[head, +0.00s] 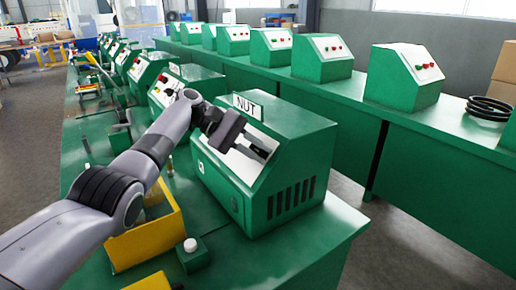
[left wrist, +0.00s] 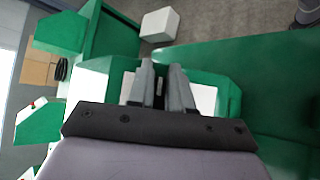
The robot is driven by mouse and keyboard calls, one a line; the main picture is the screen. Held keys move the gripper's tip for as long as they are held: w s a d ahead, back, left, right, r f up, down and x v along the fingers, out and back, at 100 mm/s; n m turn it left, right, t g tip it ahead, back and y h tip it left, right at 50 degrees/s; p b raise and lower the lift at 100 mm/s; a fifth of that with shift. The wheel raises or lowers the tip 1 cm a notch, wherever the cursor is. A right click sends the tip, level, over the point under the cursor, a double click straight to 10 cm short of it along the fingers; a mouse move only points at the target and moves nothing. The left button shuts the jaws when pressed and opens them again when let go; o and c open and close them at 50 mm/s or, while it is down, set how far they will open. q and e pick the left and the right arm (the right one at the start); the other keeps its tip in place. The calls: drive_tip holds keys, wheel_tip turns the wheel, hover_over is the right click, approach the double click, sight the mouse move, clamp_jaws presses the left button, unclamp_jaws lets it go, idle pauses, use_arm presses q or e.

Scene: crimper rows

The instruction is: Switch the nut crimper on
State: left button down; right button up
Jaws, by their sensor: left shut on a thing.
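The nut crimper (head: 305,140) is a green box with a sloped white panel, marked by a NUT sign (head: 247,107) on top. My left gripper (head: 262,152) is at this panel, its fingers reaching onto its face. In the left wrist view the two fingers (left wrist: 161,85) are close together over the white panel (left wrist: 205,98), with a small dark part between them. They are shut on that part, which seems to be the crimper's switch; it is mostly hidden by the fingers, so its position cannot be told. My right gripper is not in view.
More green crimpers (head: 155,72) stand behind on the same bench, and another row (head: 405,77) stands on the bench to the right. A yellow bin (head: 145,240) and a small green box with a white button (head: 190,246) are beside the nut crimper. Black rings (head: 489,107) lie far right.

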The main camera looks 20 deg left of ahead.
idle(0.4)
use_arm(q)
drive_tip(key=c, duration=1.1)
unclamp_jaws()
